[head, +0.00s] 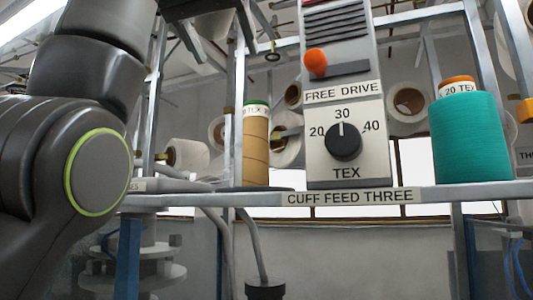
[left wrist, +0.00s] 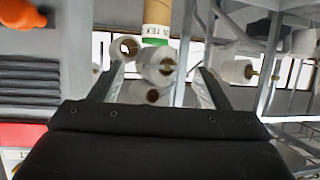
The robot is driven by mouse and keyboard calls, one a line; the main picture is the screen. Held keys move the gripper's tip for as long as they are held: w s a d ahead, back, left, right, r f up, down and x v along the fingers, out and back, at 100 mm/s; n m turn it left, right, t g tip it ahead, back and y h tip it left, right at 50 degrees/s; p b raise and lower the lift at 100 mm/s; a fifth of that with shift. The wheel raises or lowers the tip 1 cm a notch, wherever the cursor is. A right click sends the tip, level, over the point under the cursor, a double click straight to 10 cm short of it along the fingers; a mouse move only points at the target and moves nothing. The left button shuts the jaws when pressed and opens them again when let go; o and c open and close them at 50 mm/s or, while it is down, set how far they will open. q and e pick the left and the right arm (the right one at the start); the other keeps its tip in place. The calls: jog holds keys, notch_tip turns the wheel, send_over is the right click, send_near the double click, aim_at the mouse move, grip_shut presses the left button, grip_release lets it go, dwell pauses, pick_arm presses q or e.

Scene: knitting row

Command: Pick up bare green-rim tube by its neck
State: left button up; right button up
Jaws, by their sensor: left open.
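The bare green-rim tube (head: 256,145) is a tan, upright tube on the shelf, left of the dial panel in the head view. Its green rim and white TEX label, only partly readable, are at the top. In the left wrist view the tube (left wrist: 157,12) enters from the top edge, with its green rim toward the jaws. My left gripper (left wrist: 158,72) is open and empty, its fingers apart and short of the rim. In the head view the left gripper (head: 238,52) is high up, above the tube, and partly cut off. My right gripper is not in view.
A teal-wound tube (head: 468,138) with an orange rim and 20 TEX label stands at the shelf's right. The panel has an orange knob (head: 315,63) and a black dial (head: 343,142) pointing at 30. Metal posts flank the tube. The shelf (head: 245,200) reads CUFF FEED THREE.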

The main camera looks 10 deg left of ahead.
aim_at(256, 112)
pick_arm(q)
jog(key=p+x, duration=0.4)
jog(key=x, duration=0.4)
jog(key=shift+w+d+p, duration=0.25)
jog(key=shift+w+p, duration=0.1)
jog(key=shift+w, duration=0.05)
jog(key=shift+w+f+p, duration=0.1)
jog(key=shift+w+p, duration=0.2)
jog(key=shift+p, duration=0.05)
jog(key=p+x, duration=0.5)
jog(key=p, duration=0.2)
jog(key=shift+w+d+p, duration=0.25)
jog(key=shift+w+p, duration=0.05)
jog(key=shift+w, duration=0.15)
jog(key=shift+w+f+p, duration=0.15)
jog(key=shift+f+p, duration=0.1)
jog(key=shift+p, duration=0.2)
jog(key=shift+w+f, duration=0.1)
jog(key=shift+f, duration=0.05)
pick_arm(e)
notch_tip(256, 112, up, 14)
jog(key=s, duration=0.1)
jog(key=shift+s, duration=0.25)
